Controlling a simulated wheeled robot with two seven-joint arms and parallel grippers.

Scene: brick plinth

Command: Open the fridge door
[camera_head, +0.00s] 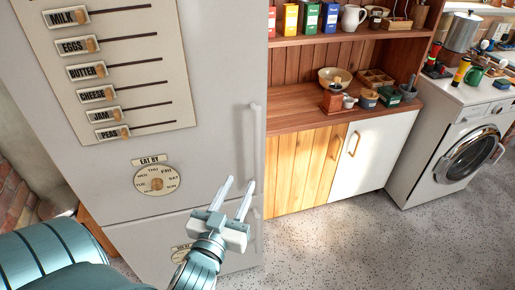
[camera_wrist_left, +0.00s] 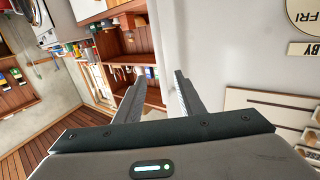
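The pale grey fridge door (camera_head: 215,110) stands on the left in the head view and looks shut. Its slim vertical handle (camera_head: 256,140) runs along the door's right edge. My left gripper (camera_head: 239,182) is in front of the fridge, just below and left of the handle's lower end, its two fingers pointing up. The fingers are apart with nothing between them; the gap also shows in the left wrist view (camera_wrist_left: 157,82). The fridge face (camera_wrist_left: 225,50) fills the upper right there, where I cannot make out the handle. My right gripper is not in view.
A lower fridge door (camera_head: 130,240) sits under the seam. A wooden cupboard (camera_head: 300,170) with a shelf of jars and bowls stands right of the fridge. A washing machine (camera_head: 455,150) stands farther right. The speckled floor (camera_head: 370,240) in front is clear.

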